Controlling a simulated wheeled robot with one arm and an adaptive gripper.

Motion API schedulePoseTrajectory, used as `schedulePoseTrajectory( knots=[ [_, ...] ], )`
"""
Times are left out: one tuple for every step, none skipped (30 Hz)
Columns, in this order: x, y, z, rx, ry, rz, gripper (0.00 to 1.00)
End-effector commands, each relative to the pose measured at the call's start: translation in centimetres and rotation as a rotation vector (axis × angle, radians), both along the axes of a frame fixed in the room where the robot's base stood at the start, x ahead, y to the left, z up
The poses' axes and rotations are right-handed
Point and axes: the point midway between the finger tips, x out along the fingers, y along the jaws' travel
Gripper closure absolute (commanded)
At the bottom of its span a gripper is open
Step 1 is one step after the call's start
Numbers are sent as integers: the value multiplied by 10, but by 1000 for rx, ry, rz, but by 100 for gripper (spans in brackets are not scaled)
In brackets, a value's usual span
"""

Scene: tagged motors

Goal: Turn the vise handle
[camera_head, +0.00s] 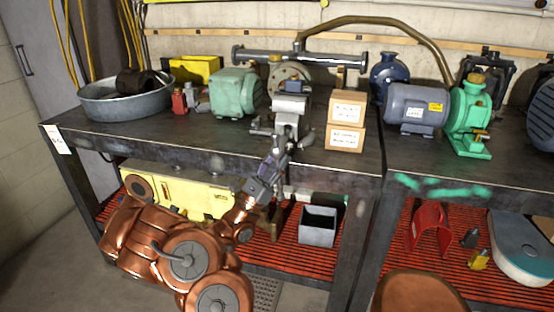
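A grey metal vise (292,105) stands at the front edge of the workbench, near the middle of the view. Its lower front part, where a short bar seems to stick out, is small and partly hidden by my gripper, so the handle is hard to make out. My gripper (281,141) is at the end of my copper-coloured arm, pointing up at the front of the vise just below its jaws. The fingertips overlap the vise in the picture. I cannot tell if they touch the handle or how far apart they are.
Two stacked cardboard boxes (346,121) stand close right of the vise. A green motor (236,93) is to its left and a metal basin (124,106) farther left. A grey bin (318,226) is on the red lower shelf.

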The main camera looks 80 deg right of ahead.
Motion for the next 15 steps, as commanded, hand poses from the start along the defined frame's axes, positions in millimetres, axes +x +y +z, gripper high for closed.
schedulePoseTrajectory(
  knots=[
    [0,0,-1,1,0,-1,60],
    [0,0,-1,2,-1,-1,60],
    [0,0,-2,3,-1,-1,60],
    [1,1,-3,3,-1,-1,60],
    [1,1,-5,4,-2,-1,60],
    [2,2,-7,5,-2,0,60],
    [4,4,-9,5,-2,0,60],
    [5,5,-12,6,-2,1,60],
    [8,7,-16,8,-2,2,60],
    [9,10,-19,6,-2,2,60],
    [11,12,-22,6,-2,1,60],
    [14,15,-26,6,0,2,60],
    [17,18,-29,4,-1,2,60],
    [19,21,-33,4,-1,2,60],
    [22,24,-38,5,0,1,60]
  ],
)
